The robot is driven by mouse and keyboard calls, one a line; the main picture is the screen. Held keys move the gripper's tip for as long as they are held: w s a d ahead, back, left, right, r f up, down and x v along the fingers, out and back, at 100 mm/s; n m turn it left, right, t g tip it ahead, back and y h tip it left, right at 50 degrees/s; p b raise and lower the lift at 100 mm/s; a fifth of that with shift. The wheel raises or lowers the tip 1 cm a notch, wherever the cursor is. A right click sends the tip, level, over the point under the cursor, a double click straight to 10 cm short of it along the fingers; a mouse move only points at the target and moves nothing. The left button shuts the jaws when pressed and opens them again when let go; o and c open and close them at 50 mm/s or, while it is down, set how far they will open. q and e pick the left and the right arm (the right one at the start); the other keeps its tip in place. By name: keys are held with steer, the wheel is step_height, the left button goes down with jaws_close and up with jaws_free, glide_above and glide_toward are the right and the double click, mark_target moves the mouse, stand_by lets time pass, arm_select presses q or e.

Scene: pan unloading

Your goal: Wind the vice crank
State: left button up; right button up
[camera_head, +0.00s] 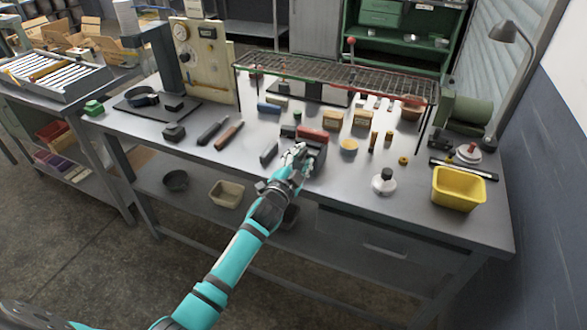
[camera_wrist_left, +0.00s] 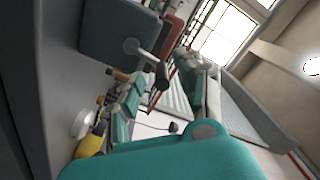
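The vice (camera_head: 313,136) stands near the front middle of the bench, with a red bar on top and a dark body. My left gripper (camera_head: 299,153) is at its front side and hides part of it. At this size I cannot tell whether the fingers are open or shut, or whether they touch the vice. In the left wrist view the vice body (camera_wrist_left: 118,38) is a dark block. Its crank (camera_wrist_left: 148,60) sticks out from a grey hub and ends in a dark knob. I see no fingers around the knob there. My right gripper is out of view.
A wire rack (camera_head: 350,82) spans the back of the bench (camera_head: 330,205). A yellow bin (camera_head: 458,188), a lamp (camera_head: 508,32) and a round-based item (camera_head: 383,183) stand to the right. Screwdrivers (camera_head: 228,136) lie to the left. The front strip of bench is mostly clear.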

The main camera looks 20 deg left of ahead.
arm_select(q)
steer(key=s, duration=1.1)
steer(key=shift+a, duration=0.25)
